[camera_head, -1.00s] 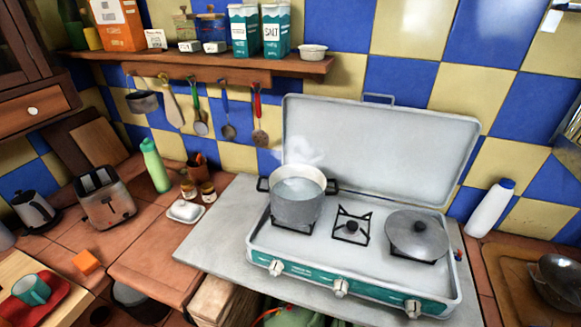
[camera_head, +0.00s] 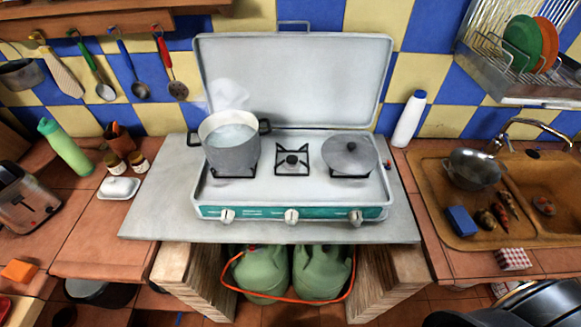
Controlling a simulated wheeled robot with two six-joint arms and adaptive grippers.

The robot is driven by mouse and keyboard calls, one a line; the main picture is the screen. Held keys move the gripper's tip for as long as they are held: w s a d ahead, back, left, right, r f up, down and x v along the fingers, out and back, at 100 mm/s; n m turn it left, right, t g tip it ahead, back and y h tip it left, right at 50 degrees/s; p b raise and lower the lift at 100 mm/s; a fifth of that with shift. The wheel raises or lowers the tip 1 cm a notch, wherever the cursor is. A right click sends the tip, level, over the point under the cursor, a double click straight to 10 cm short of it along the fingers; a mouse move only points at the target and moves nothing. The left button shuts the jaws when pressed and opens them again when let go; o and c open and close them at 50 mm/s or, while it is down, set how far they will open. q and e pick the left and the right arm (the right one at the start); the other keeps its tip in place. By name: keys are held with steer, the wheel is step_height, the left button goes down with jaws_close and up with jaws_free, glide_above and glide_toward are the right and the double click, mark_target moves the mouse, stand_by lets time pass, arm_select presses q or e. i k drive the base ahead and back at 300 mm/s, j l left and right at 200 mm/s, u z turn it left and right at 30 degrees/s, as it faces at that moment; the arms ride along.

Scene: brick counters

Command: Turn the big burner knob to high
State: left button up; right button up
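A camping stove (camera_head: 290,178) with a raised lid stands on a grey slab. Three white knobs sit on its teal front panel: the left knob (camera_head: 227,215), the middle knob (camera_head: 291,216) and the right knob (camera_head: 356,216). I cannot tell by size which is the big burner knob. A steaming grey pot (camera_head: 231,150) sits on the left burner. The middle burner (camera_head: 291,160) is small and bare. A lidded pan (camera_head: 350,155) covers the right burner.
Two green gas bottles (camera_head: 264,272) with an orange hose stand under the slab (camera_head: 155,215). A white bottle (camera_head: 409,119) stands right of the stove, before the sink (camera_head: 440,215). A butter dish (camera_head: 120,188) and a toaster (camera_head: 25,195) are at left. The slab's front strip is clear.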

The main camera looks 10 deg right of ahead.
mark_target(229, 213)
steer(key=k+j, duration=0.1)
steer(key=j, duration=0.3)
steer(key=k+j, duration=0.1)
steer(key=j, duration=0.35)
steer(key=k+j, duration=0.1)
steer(key=j, duration=0.3)
steer(key=k+j, duration=0.1)
steer(key=j, duration=0.35)
steer(key=k+j, duration=0.1)
steer(key=j, duration=0.3)
steer(key=k+j, duration=0.1)
steer(key=j, duration=0.35)
